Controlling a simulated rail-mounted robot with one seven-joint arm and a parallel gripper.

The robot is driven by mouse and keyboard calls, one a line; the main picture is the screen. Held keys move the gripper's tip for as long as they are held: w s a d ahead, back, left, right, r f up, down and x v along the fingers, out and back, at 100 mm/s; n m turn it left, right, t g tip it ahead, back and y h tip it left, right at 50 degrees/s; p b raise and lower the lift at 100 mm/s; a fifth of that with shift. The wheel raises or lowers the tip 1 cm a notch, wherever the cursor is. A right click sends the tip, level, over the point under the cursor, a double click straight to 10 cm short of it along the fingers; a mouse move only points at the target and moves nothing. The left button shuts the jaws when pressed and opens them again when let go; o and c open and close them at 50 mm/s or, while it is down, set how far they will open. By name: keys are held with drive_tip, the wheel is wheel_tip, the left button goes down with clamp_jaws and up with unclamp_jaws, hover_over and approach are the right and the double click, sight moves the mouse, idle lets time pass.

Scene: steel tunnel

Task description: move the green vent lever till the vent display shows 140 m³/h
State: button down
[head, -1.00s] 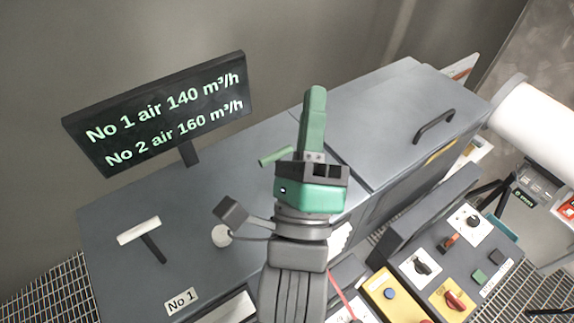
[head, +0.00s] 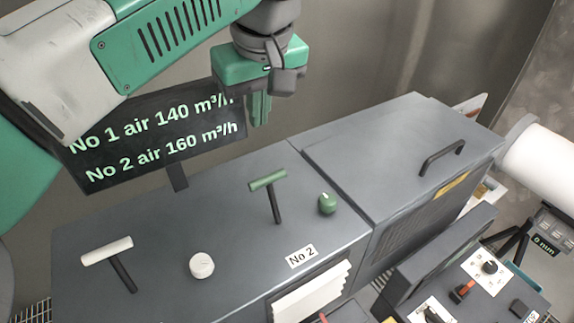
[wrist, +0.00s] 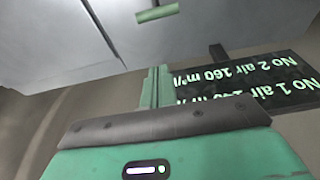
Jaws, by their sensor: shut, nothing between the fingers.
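The green vent lever (head: 268,180), a T-handle on a dark stem, stands on the grey cabinet near the "No 2" label. Its green bar also shows at the top of the wrist view (wrist: 157,13). The vent display (head: 160,135) reads "No 1 air 140 m³/h" and "No 2 air 160 m³/h"; my arm covers part of its top edge. My gripper (head: 259,120) is shut and empty. It hangs above and apart from the green lever in the picture, overlapping the display's right end. In the wrist view its green fingers (wrist: 155,87) are together.
A green knob (head: 327,204) sits right of the green lever. A white T-lever (head: 107,250) and a white knob (head: 202,265) are to the left. A raised grey housing (head: 400,150) with a handle stands at right. A control panel (head: 475,285) is at lower right.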

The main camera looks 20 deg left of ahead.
sight(269, 175)
wheel_tip(269, 175, down, 9)
drive_tip(key=s+p, duration=0.1)
drive_tip(key=p, duration=0.1)
drive_tip(key=shift+s+d, duration=0.15)
drive_tip(key=shift+d, duration=0.25)
idle(0.4)
drive_tip(key=shift+s+d+r, duration=0.2)
drive_tip(key=shift+s+d, duration=0.4)
drive_tip(key=shift+d, duration=0.1)
drive_tip(key=shift+w+a+p, duration=0.1)
drive_tip(key=shift+p, duration=0.2)
